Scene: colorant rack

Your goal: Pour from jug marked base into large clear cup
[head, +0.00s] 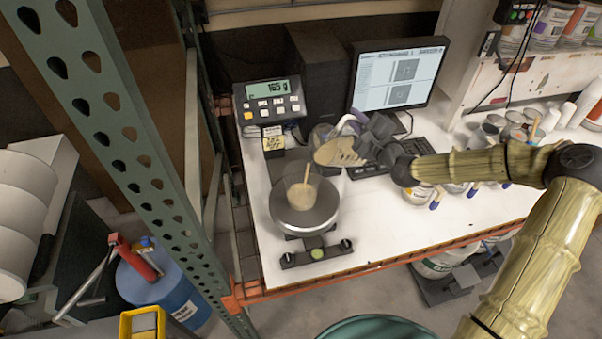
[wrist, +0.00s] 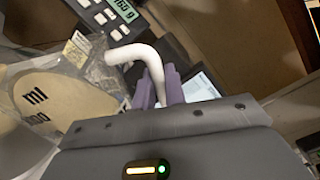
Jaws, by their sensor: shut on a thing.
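The jug (head: 335,152), clear with beige contents, is tilted over on its side in the air, to the upper right of the cup. In the wrist view its clear wall (wrist: 45,100) bears "ml" print, and its white handle (wrist: 138,53) runs between my purple fingers. My gripper (head: 358,122) is shut on that handle; the fingers also show in the wrist view (wrist: 160,90). The large clear cup (head: 303,190) stands upright on the round scale plate, with beige contents and a wooden stick. I cannot make out a stream between jug and cup.
The scale (head: 305,218) stands near the white table's front left; its display (head: 270,90) appears to read 165 g. A monitor (head: 400,75) and keyboard stand behind. Several cans and cups crowd the right. A green metal rack post (head: 120,130) rises at left.

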